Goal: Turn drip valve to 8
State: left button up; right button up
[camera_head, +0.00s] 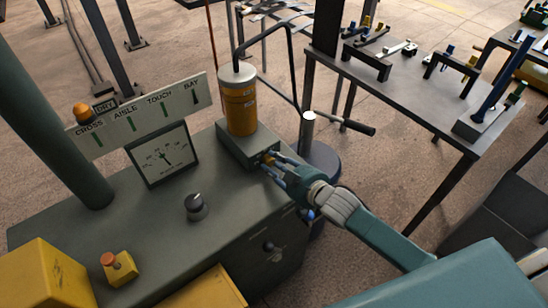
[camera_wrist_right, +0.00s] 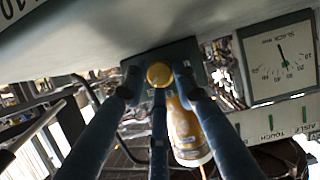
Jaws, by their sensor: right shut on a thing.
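The drip valve is a small yellow knob (camera_wrist_right: 160,74) on the front of a dark block (camera_head: 246,148). An amber oil reservoir (camera_head: 239,105) stands on that block and also shows in the right wrist view (camera_wrist_right: 186,132). My right gripper (camera_head: 270,165) is at the block's front, its blue fingers around the knob. In the right wrist view the fingers (camera_wrist_right: 160,88) close on the knob from several sides. The knob's pointer and most of its scale are hidden or too small to read. My left gripper is not in view.
A grey table (camera_head: 420,95) stands at right.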

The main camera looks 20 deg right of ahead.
jog(key=shift+d+f+m+y+p, duration=0.15)
jog(key=shift+m+y+p, duration=0.2)
jog(key=shift+m+y, duration=0.2)
jog(key=shift+f+m+g+y, duration=0.1)
jog(key=shift+m+g+y, duration=0.2)
jog(key=shift+m, duration=0.35)
jog(key=shift+f+m+y+b, duration=0.1)
jog(key=shift+m+y+b, duration=0.25)
jog(key=shift+m+b, duration=0.15)
jog(key=shift+d+m+y+b, duration=0.1)
jog(key=shift+m+y+b, duration=0.3)
jog(key=shift+m+b, duration=0.3)
jog(key=o, duration=1.1)
jog(key=shift+r, duration=0.2)
jog(key=shift+v, duration=3.95)
